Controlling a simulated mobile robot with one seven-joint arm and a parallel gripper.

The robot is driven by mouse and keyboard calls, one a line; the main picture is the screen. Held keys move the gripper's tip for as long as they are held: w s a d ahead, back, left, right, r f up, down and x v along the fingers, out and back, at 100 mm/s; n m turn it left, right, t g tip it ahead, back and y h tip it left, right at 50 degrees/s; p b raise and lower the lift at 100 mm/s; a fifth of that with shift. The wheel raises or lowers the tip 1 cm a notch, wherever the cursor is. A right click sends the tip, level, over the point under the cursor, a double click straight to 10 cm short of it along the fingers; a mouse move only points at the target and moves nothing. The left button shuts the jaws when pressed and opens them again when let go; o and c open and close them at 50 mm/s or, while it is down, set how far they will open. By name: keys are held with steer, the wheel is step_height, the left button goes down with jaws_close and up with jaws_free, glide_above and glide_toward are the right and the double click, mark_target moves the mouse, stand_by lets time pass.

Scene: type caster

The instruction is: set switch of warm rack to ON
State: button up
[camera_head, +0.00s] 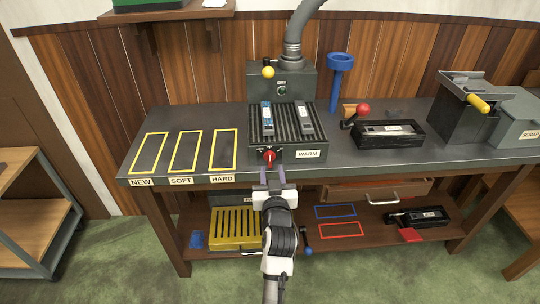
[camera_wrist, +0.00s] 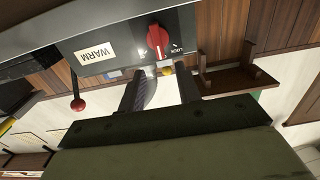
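The warm rack (camera_head: 285,151) is a dark ribbed box labelled WARM, standing at the bench's middle, with a blue bar and a dark bar on top. Its red switch (camera_head: 268,157) is a knob on the front face, left of the label. My gripper (camera_head: 273,172) is just in front of and below the switch. In the wrist view my gripper (camera_wrist: 160,88) has its fingers apart with nothing between them, not touching the switch.
Yellow-outlined slots (camera_head: 182,150) lie left of the rack. A black device with a red-ball lever (camera_head: 363,109) stands to the right. A yellow-ball lever (camera_head: 268,72) and grey duct (camera_head: 293,50) rise behind. A lower shelf (camera_head: 350,245) holds a yellow slotted tray (camera_head: 236,242).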

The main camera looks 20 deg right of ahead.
mark_target(270, 157)
steer(key=p+x, duration=0.1)
steer(key=x, duration=0.6)
steer(key=shift+f, duration=0.1)
jaws_close()
